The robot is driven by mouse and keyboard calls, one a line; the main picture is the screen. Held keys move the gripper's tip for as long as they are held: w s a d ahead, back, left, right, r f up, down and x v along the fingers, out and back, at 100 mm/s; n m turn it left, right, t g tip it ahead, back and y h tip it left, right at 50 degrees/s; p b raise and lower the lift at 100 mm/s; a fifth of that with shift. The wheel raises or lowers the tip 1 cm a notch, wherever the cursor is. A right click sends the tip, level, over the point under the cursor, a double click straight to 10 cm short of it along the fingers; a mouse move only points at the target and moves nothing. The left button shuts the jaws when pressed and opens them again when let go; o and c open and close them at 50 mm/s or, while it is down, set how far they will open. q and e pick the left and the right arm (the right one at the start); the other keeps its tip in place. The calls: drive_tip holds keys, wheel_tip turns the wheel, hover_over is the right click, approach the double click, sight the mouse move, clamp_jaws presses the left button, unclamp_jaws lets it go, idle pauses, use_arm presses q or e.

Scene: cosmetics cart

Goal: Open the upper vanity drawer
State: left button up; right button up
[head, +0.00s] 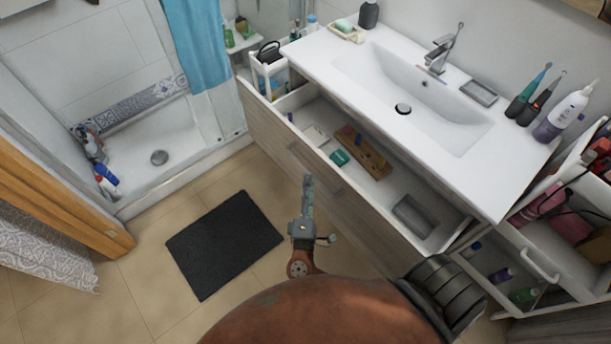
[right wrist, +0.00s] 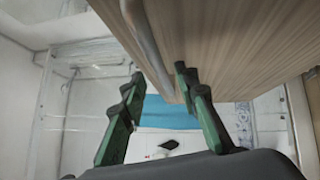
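The upper vanity drawer (head: 270,135) is pulled out under the white sink top, and its inside shows. Its wood-grain front fills the upper right of the right wrist view (right wrist: 240,45). A grey handle bar (right wrist: 148,42) runs along that front. My right gripper (head: 307,184) is at the drawer's front side in the head view. In the right wrist view its green fingers (right wrist: 160,76) are spread apart, with the end of the bar between them in the picture. I cannot tell if they touch it. My left gripper is not in view.
The drawer holds a wooden block (head: 363,152), a teal item (head: 339,157) and a grey tray (head: 413,215). A dark mat (head: 224,243) lies on the tile floor. A cart (head: 540,262) with bottles stands at the right. Bare floor shows around the mat.

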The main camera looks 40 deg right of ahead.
sight(310, 172)
drive_tip(key=shift+x, duration=2.2)
drive_tip(key=shift+c, duration=0.3)
clamp_jaws()
drive_tip(key=shift+f, duration=0.1)
